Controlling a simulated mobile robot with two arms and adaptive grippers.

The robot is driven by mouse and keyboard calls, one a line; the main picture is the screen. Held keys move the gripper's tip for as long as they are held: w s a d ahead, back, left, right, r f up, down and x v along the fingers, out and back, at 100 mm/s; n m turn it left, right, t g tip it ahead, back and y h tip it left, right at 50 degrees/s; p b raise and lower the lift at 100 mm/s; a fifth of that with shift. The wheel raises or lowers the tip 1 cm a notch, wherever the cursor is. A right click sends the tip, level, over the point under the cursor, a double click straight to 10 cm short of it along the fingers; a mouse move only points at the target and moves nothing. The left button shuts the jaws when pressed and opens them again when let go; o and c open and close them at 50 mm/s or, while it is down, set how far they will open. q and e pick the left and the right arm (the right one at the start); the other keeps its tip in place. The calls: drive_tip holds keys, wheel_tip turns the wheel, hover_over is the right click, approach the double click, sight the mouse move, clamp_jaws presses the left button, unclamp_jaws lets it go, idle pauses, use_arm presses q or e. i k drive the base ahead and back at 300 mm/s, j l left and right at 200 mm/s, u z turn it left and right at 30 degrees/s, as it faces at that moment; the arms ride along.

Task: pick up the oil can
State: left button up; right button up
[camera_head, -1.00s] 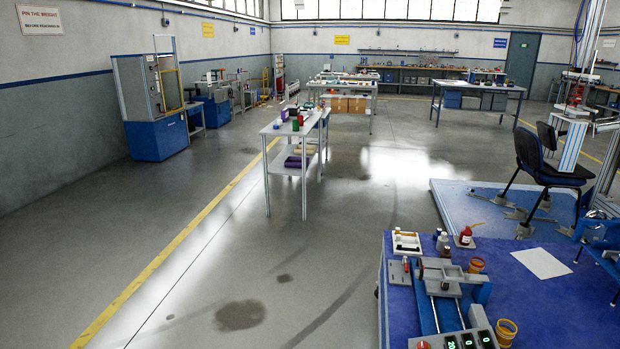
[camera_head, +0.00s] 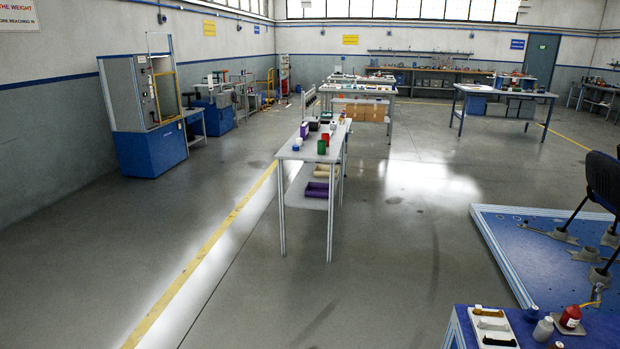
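A small red can with a thin pale spout (camera_head: 571,317), which looks like the oil can, stands upright on the blue-topped bench (camera_head: 607,325) at the bottom right. It sits on a small light base or mat. Neither of my grippers is in view, and nothing is seen touching the can.
Beside the can are small bottles (camera_head: 543,329) and a white tray (camera_head: 493,326) with parts. Behind is a blue platform (camera_head: 515,238) with a dark chair (camera_head: 603,183). A grey table (camera_head: 291,155) with small items stands mid-floor. Open floor lies left and centre.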

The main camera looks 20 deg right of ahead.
sight(572, 315)
drive_tip(key=i+l+z, duration=0.15)
drive_tip(key=i+z, duration=0.25)
drive_tip(key=i, duration=0.2)
drive_tip(key=i+j+z, duration=0.1)
drive_tip(key=i+z, duration=0.25)
drive_tip(key=i, duration=0.25)
drive_tip(key=i+j+z, duration=0.2)
drive_tip(key=i+z, duration=0.2)
drive_tip(key=i, duration=0.2)
